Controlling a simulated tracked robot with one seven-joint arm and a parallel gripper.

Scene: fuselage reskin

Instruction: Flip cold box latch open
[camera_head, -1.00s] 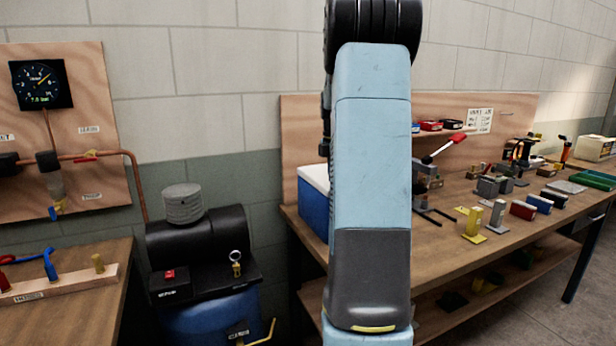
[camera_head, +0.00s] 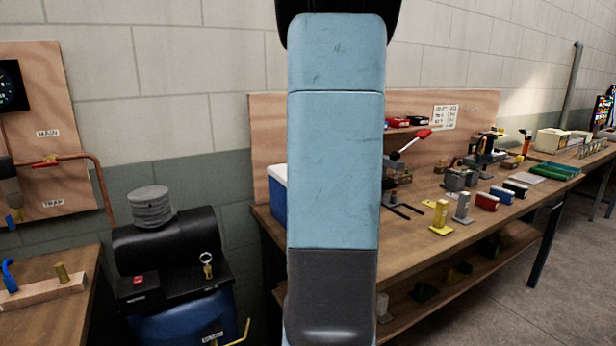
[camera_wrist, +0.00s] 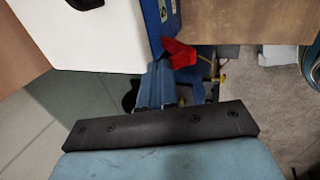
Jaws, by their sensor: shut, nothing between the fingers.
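The cold box (camera_head: 278,204) is blue with a white lid and stands at the left end of the workbench. My own arm hides most of it in the head view. In the wrist view its white lid (camera_wrist: 85,32) fills the upper left, with the blue wall (camera_wrist: 158,22) along the lid's right edge. A red piece (camera_wrist: 179,53), apparently the latch, sticks out by that wall. My gripper (camera_wrist: 162,72) is shut and empty, its tips close to the red piece. I cannot tell whether they touch. My gripper is hidden in the head view.
The workbench (camera_head: 420,262) holds a red-handled press (camera_head: 405,155), a yellow stand (camera_head: 440,218) and several small blocks right of my arm. A black and blue compressor (camera_head: 175,250) stands left of the bench. Open floor (camera_head: 560,290) lies to the right.

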